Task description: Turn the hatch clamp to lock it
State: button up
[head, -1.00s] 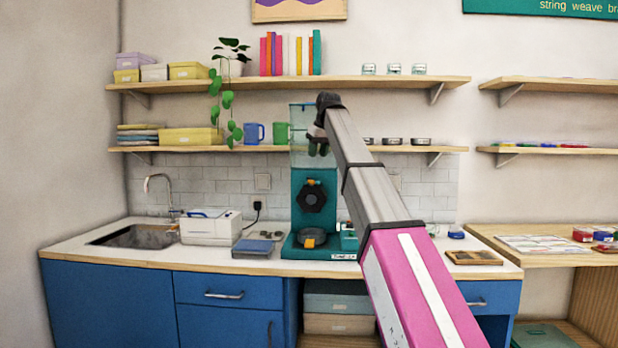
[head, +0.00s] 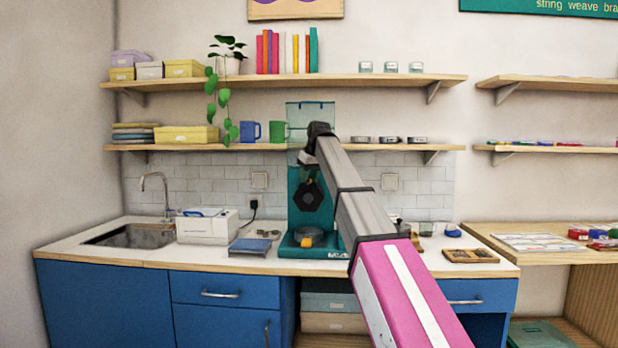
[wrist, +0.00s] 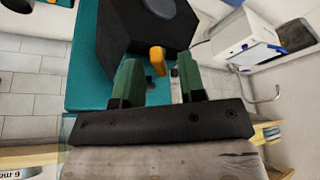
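A tall teal machine (head: 296,225) stands on the counter with a dark six-sided hatch (head: 307,196) on its front. The hatch (wrist: 145,28) fills the upper middle of the wrist view. The orange clamp (wrist: 157,60) sticks out from the hatch edge toward my gripper. My gripper (wrist: 159,66) is open, with its two green fingers apart. The clamp lies in the gap near the fingertips, and neither finger clearly touches it.
A white box-shaped device (head: 207,226) and a blue-grey flat box (head: 250,247) stand left of the machine. A round dark dish with an orange piece (head: 308,239) sits at the machine's base. A shelf (head: 180,147) runs behind my arm at wrist height.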

grip_shut()
dwell(0.3)
jog(key=m+h, duration=0.1)
jog(key=m, duration=0.2)
jog(key=shift+a+m+t, duration=0.15)
jog(key=shift+m+t, duration=0.15)
jog(key=shift+a+m+h, duration=0.1)
jog(key=shift+m+h, duration=0.8)
jog(key=shift+m, duration=0.9)
grip_release()
